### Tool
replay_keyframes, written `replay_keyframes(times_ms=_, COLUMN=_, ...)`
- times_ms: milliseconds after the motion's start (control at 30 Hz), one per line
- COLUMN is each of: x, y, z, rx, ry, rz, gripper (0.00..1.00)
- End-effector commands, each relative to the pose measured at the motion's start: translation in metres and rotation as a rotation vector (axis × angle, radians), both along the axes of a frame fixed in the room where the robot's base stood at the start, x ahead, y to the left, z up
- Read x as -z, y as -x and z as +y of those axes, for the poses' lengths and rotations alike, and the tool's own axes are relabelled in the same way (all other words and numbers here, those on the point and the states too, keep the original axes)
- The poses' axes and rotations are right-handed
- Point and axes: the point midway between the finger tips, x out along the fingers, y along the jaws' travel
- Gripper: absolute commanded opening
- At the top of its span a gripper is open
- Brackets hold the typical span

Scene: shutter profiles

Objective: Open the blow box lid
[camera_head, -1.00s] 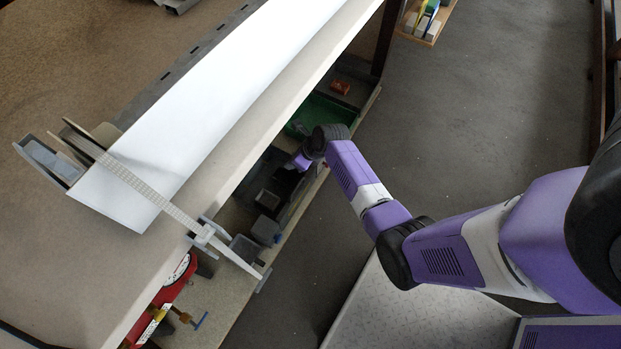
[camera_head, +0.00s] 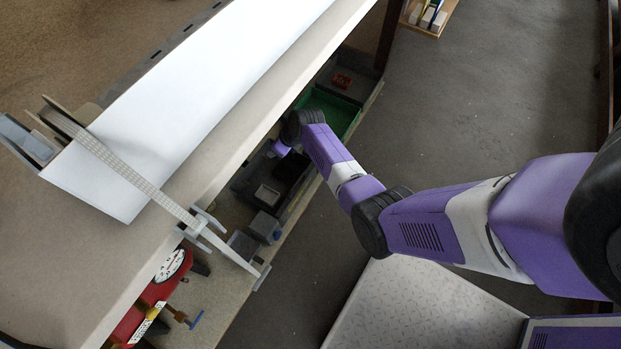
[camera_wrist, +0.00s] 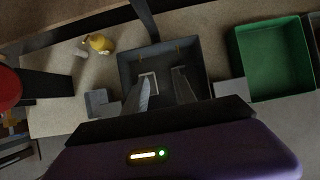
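A dark grey box (camera_wrist: 125,66), which I take to be the blow box, lies under my gripper in the wrist view. I see its raised walls, a dark inside and a small pale square; I cannot make out which part is the lid. In the head view, a dark box (camera_head: 268,194) sits on the low shelf below the bench, partly in shadow. My gripper (camera_wrist: 162,90) points down over the box, with its two fingers apart and nothing between them. Whether the fingertips touch the box is unclear. In the head view my wrist hides the fingers.
A green bin (camera_wrist: 272,58) stands right of the box in the wrist view. A small grey block (camera_head: 264,227) sits near the shelf's front edge. The bench top (camera_head: 215,150) overhangs the shelf. A red device with a dial (camera_head: 165,275) is at lower left.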

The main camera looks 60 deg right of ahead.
Motion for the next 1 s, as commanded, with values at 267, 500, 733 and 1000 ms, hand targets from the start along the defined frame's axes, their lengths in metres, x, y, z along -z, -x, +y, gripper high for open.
replay_keyframes(times_ms=267, x=0.04, y=0.038, z=-0.001, rx=0.0, ry=0.0, rz=0.002, gripper=0.32)
replay_keyframes(times_ms=500, x=0.072, y=0.063, z=-0.002, rx=0.0, ry=0.0, rz=0.001, gripper=0.32)
replay_keyframes(times_ms=733, x=0.098, y=0.08, z=-0.003, rx=0.001, ry=0.001, rz=0.001, gripper=0.32)
replay_keyframes(times_ms=1000, x=0.125, y=0.092, z=-0.003, rx=0.0, ry=0.001, rz=0.0, gripper=0.32)
